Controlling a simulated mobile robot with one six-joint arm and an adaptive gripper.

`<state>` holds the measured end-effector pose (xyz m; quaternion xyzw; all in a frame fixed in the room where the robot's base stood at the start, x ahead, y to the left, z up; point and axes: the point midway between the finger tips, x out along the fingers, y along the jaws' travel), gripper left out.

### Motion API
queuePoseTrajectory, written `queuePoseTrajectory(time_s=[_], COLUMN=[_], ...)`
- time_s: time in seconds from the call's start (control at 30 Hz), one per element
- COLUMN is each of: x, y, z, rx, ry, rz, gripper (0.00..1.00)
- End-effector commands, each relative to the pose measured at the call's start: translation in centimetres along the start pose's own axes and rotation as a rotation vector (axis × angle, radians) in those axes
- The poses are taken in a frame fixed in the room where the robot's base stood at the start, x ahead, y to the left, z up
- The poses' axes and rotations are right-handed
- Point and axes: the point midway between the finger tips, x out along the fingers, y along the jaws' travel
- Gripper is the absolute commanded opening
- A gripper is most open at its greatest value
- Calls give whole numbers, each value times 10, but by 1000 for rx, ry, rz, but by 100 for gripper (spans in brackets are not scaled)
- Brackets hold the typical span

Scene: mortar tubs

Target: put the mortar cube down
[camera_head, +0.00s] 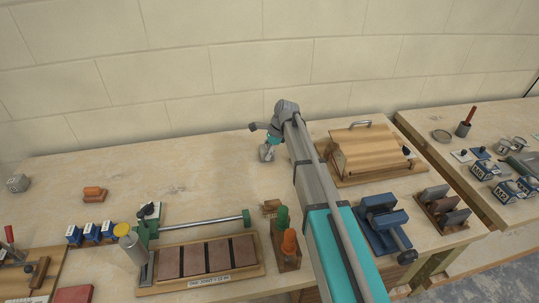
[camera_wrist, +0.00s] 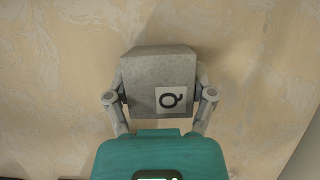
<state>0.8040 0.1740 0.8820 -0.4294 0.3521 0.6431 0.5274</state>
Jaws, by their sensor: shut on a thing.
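A wooden box with handles (camera_head: 366,150) stands right of my arm. A similar grey cube (camera_head: 18,183) sits at the far left, near an orange-topped block (camera_head: 93,194). A brick jig (camera_head: 205,262) lies in front. The bench top (camera_head: 190,175) left of my gripper is clear.

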Motion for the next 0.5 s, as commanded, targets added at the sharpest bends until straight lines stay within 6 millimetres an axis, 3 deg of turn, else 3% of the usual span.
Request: queuePoseTrajectory(time_s=[0.37,0.4,0.5], x=[2,2,1], y=[0,0,0], z=[-1,-1,-1], rx=[0,0,0], ry=[0,0,0], rz=[0,0,0], gripper=[10,74,93])
